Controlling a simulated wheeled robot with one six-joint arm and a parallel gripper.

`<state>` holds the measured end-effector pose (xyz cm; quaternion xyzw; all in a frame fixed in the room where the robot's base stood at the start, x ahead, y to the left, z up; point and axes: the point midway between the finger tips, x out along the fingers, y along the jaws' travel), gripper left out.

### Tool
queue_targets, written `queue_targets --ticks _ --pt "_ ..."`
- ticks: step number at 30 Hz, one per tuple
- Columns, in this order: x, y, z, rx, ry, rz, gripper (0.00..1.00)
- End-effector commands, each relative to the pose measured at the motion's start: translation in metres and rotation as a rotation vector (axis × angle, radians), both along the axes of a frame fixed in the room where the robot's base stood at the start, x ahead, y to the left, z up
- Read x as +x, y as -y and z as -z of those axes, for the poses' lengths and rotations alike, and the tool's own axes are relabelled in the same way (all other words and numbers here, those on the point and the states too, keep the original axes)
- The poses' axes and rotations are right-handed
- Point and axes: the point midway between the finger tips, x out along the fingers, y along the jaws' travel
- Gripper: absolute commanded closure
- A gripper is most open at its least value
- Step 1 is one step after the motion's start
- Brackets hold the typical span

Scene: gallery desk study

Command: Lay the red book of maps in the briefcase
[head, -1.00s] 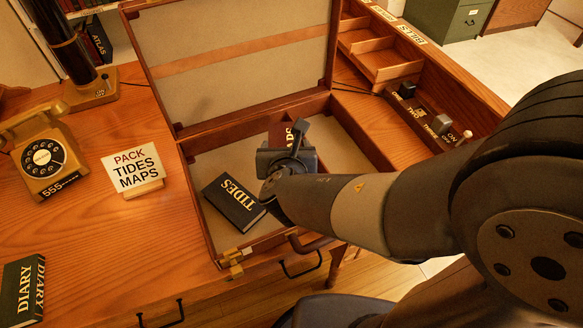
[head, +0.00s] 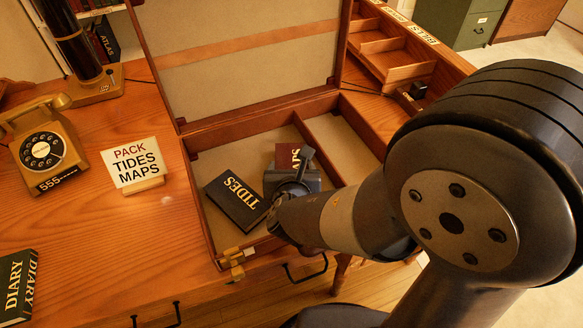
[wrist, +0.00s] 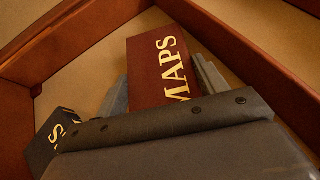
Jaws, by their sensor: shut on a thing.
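The red book of maps (head: 288,155) is mostly hidden behind my gripper (head: 290,172) in the head view. In the wrist view the red book (wrist: 158,68) shows its gold MAPS lettering between my two fingers, and my gripper (wrist: 165,85) is shut on it. The open briefcase (head: 223,160) lies on the desk with its lid up. The book is within the outline of its main compartment; I cannot tell whether it touches the floor. The black TIDES book (head: 237,201) lies in the same compartment, left of my gripper.
A divider (head: 322,150) parts off the briefcase's right side. A sign reading PACK TIDES MAPS (head: 137,165), a telephone (head: 43,150) and a green DIARY book (head: 18,288) are on the left of the desk. A wooden organiser (head: 395,55) stands at the back right.

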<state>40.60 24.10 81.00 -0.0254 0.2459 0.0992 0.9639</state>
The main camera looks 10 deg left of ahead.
Motion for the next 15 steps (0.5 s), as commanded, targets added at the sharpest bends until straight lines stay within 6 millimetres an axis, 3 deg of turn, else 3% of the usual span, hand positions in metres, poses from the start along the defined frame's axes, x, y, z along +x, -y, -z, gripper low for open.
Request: queue_targets --ticks 8,15 --pt "0.0 -0.0001 0.0001 0.0 0.0 0.0 0.11" --pt "0.0 -0.0001 -0.0003 0.0 0.0 0.0 0.1"
